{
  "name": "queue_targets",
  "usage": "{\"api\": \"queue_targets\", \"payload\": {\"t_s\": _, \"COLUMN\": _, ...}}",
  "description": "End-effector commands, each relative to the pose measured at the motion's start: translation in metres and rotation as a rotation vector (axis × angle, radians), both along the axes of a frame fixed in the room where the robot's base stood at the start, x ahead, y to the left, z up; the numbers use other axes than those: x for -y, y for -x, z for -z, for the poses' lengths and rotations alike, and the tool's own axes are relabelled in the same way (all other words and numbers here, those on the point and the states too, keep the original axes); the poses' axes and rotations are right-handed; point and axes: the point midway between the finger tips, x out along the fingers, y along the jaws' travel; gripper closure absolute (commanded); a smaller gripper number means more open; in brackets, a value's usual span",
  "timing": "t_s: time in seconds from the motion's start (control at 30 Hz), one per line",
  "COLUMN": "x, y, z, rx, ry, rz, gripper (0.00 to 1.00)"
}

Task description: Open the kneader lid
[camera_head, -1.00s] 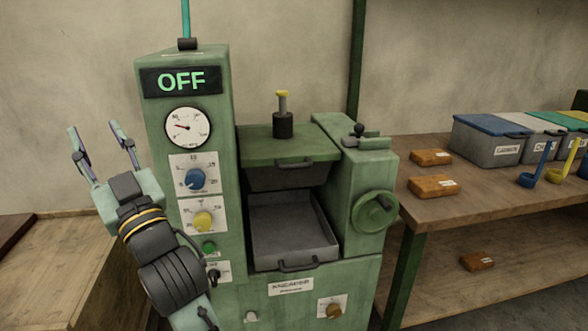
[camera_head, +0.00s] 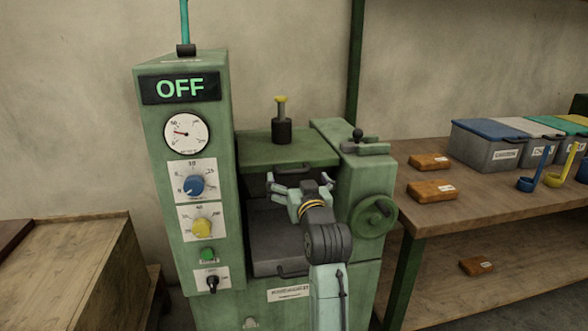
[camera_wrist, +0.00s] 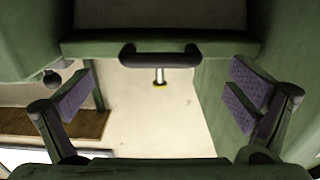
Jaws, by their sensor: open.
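The kneader is a green machine with a lit OFF display (camera_head: 180,88). Its lid (camera_head: 280,150) is a flat green plate lying level over the chamber, with a dark post and yellow knob (camera_head: 282,110) above it. A dark bar handle (camera_head: 291,168) sits on the lid's front edge. My gripper (camera_head: 299,182) is open and empty in front of the lid, just below the handle in the head view. In the wrist view the handle (camera_wrist: 160,55) lies centred between the spread fingers, apart from both pads. My gripper hides part of the space under the lid.
A grey tray (camera_head: 268,240) sits below the lid, partly behind my arm. A handwheel (camera_head: 372,217) and a lever (camera_head: 360,147) are on the right. The control column (camera_head: 180,210) stands close on the left. A wooden table (camera_head: 480,195) holds orange blocks and lidded bins.

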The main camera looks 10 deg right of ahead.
Motion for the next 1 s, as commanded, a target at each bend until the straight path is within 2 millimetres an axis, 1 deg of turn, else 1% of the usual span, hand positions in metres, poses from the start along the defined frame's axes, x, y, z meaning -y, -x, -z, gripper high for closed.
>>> {"api": "queue_targets", "payload": {"t_s": 0.03, "x": -0.001, "y": -0.010, "z": -0.002, "rx": -0.001, "ry": 0.000, "rz": 0.000, "gripper": 0.00}}
{"api": "queue_targets", "payload": {"t_s": 0.1, "x": -0.001, "y": -0.021, "z": -0.002, "rx": -0.001, "ry": 0.001, "rz": 0.000, "gripper": 0.00}}
{"api": "queue_targets", "payload": {"t_s": 0.2, "x": -0.001, "y": -0.034, "z": -0.002, "rx": 0.000, "ry": 0.000, "rz": 0.000, "gripper": 0.00}}
{"api": "queue_targets", "payload": {"t_s": 0.3, "x": -0.002, "y": -0.042, "z": -0.001, "rx": 0.000, "ry": 0.000, "rz": -0.001, "gripper": 0.00}}
{"api": "queue_targets", "payload": {"t_s": 0.43, "x": -0.002, "y": -0.046, "z": -0.001, "rx": 0.002, "ry": 0.001, "rz": -0.001, "gripper": 0.00}}
{"api": "queue_targets", "payload": {"t_s": 0.67, "x": -0.002, "y": -0.046, "z": 0.000, "rx": 0.002, "ry": 0.001, "rz": 0.000, "gripper": 0.01}}
{"api": "queue_targets", "payload": {"t_s": 1.0, "x": -0.002, "y": -0.046, "z": 0.000, "rx": 0.002, "ry": 0.000, "rz": 0.000, "gripper": 0.23}}
